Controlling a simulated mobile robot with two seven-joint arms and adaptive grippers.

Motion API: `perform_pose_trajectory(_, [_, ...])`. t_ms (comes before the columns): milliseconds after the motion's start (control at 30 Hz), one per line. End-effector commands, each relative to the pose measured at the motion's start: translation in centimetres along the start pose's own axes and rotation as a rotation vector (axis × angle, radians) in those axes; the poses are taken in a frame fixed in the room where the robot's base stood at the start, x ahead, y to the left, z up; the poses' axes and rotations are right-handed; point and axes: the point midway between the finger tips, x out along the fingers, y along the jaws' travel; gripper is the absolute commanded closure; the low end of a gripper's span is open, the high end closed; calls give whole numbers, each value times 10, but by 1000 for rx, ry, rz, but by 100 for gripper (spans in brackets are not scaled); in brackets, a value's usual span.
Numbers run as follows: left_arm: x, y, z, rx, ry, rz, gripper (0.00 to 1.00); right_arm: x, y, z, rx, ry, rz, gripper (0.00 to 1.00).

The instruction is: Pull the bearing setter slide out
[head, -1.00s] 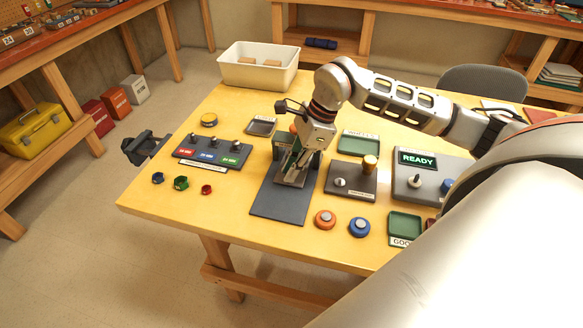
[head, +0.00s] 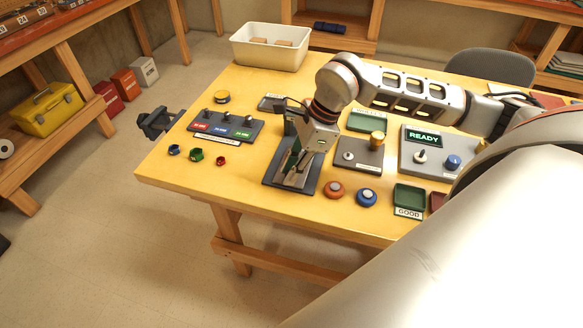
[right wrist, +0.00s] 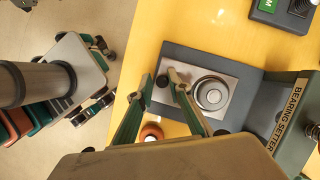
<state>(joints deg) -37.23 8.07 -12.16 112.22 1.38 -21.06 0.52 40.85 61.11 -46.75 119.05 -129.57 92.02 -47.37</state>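The bearing setter (right wrist: 278,115) is a dark grey fixture on the bench, with its name on a label in the right wrist view. Its light grey slide (right wrist: 232,78) lies out along the dark base plate, near its front end, with a round metal part on it. A small dark knob (right wrist: 162,81) stands on the slide. In the head view, my right gripper (head: 291,181) is low over the front of the base and hides part of the setter. My left gripper is not in view.
A panel with colored labels (head: 225,125) is left of the setter. A wheel station (head: 358,155) and a READY box (head: 432,158) are right. Orange (head: 334,189) and blue (head: 367,197) pucks lie close by. A white bin (head: 270,48) stands behind.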

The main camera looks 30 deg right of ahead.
Motion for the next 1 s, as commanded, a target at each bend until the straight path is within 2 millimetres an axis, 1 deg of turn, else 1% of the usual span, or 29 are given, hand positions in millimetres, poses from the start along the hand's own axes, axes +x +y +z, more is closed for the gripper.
perform_pose_trajectory(33, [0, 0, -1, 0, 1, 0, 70, 1, 2, 1, -2, -1, 6, 70])
perform_pose_trajectory(333, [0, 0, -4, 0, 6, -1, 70, 0, 0, 0, -1, 1, 0, 70])
perform_pose_trajectory(467, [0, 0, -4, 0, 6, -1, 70, -7, -1, 0, -1, 1, -3, 70])
perform_pose_trajectory(567, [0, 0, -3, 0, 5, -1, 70, -20, -1, 0, -2, 1, -5, 70])
perform_pose_trajectory(800, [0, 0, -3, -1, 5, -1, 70, -70, -1, 0, -2, 1, -4, 70])
perform_pose_trajectory(1000, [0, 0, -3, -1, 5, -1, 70, -103, 0, 0, -1, 0, -2, 70])
